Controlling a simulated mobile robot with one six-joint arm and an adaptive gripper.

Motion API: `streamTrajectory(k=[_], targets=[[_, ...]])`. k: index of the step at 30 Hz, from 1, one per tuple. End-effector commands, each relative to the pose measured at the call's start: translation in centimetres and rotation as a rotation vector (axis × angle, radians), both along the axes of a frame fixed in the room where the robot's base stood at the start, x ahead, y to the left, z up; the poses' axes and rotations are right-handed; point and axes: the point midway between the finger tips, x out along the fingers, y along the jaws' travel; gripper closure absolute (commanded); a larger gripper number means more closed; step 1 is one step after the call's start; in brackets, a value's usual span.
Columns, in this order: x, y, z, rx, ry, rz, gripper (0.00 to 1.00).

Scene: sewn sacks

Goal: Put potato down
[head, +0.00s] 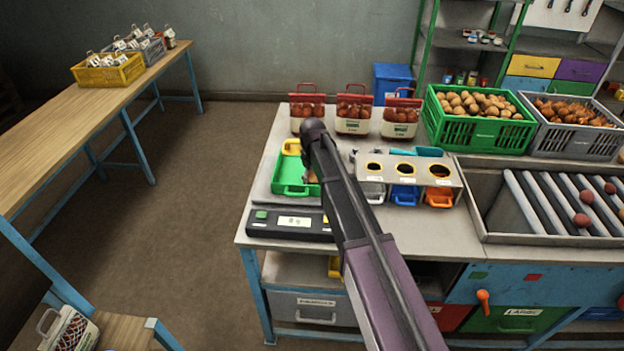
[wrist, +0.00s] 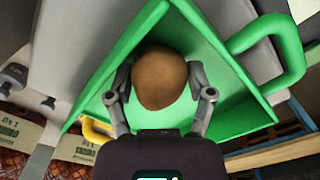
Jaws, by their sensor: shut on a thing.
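A brown potato (wrist: 160,78) is between the two fingers of my gripper (wrist: 160,88) in the wrist view. The fingers are shut on it from both sides. The potato is over the floor of a green tray (wrist: 225,70) with a looped handle; I cannot tell whether it touches the tray. In the head view the green tray (head: 281,176) sits on the bench, left of my arm. My arm hides most of the gripper there, and only a small brown patch shows beside it over the tray.
A scale (head: 290,222) lies in front of the tray. A sorting stand (head: 405,178) with coloured scoops is to the right. Several filled sacks (head: 353,112) stand behind. A green crate of potatoes (head: 480,130) and a roller conveyor (head: 545,205) are further right.

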Motion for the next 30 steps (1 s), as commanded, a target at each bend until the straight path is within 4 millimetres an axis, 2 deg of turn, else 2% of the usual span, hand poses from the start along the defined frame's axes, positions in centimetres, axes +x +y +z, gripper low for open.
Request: streamTrajectory(k=[5, 6, 7, 20, 30], targets=[[0.0, 0.1, -0.5, 0.0, 0.0, 0.001, 0.88], [0.0, 0.1, -0.3, 0.0, 0.0, 0.001, 0.19], [0.0, 0.1, -0.3, 0.0, 0.0, 0.001, 0.17], [0.0, 0.1, -0.2, 0.0, 0.0, 0.001, 0.17], [0.0, 0.1, 1.2, 0.0, 0.0, 0.001, 0.17]])
